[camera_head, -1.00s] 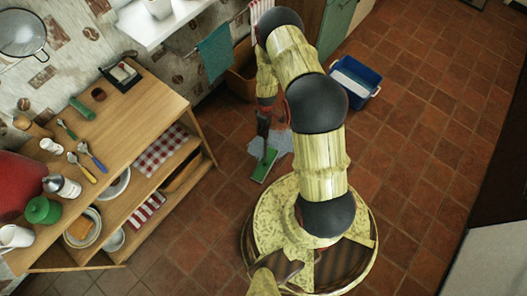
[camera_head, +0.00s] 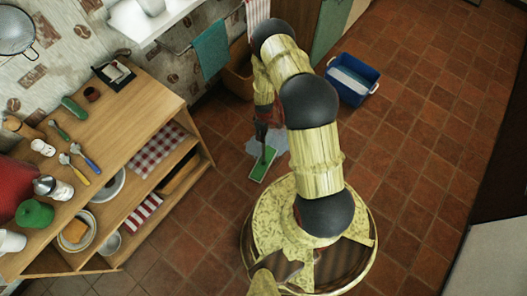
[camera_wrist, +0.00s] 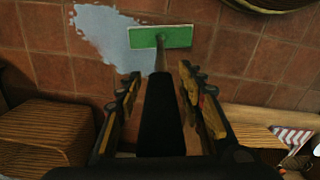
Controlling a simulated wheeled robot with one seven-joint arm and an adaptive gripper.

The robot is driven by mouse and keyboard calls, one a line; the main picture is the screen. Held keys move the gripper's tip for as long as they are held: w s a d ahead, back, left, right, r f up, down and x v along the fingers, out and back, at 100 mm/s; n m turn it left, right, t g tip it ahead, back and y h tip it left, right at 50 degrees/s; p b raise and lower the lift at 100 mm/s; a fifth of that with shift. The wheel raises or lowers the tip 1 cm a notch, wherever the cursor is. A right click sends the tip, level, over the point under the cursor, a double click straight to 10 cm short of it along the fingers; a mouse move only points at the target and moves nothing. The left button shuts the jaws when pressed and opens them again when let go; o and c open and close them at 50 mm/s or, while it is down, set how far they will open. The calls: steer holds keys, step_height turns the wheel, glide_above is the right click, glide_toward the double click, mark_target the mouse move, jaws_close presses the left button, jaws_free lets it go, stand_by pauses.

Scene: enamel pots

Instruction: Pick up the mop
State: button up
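The mop has a flat green head (camera_head: 263,164) on the tiled floor and a handle rising from it. In the wrist view the green head (camera_wrist: 160,37) lies at the top, and the handle runs down towards the camera. My gripper (camera_wrist: 159,75) is open, with one finger on each side of the dark upper handle and visible gaps on both sides. In the head view my gripper (camera_head: 262,128) points down over the mop, and my arm hides much of the handle.
A pale blue puddle (camera_wrist: 108,38) spreads beside the mop head. A blue bucket (camera_head: 352,80) stands to the right on open floor. A wooden shelf unit (camera_head: 130,95) with kitchenware is on the left. A teal towel (camera_head: 210,48) hangs on a rail near my arm.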

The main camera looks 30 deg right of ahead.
jaws_close()
steer(key=shift+r, duration=0.15)
stand_by(0.4)
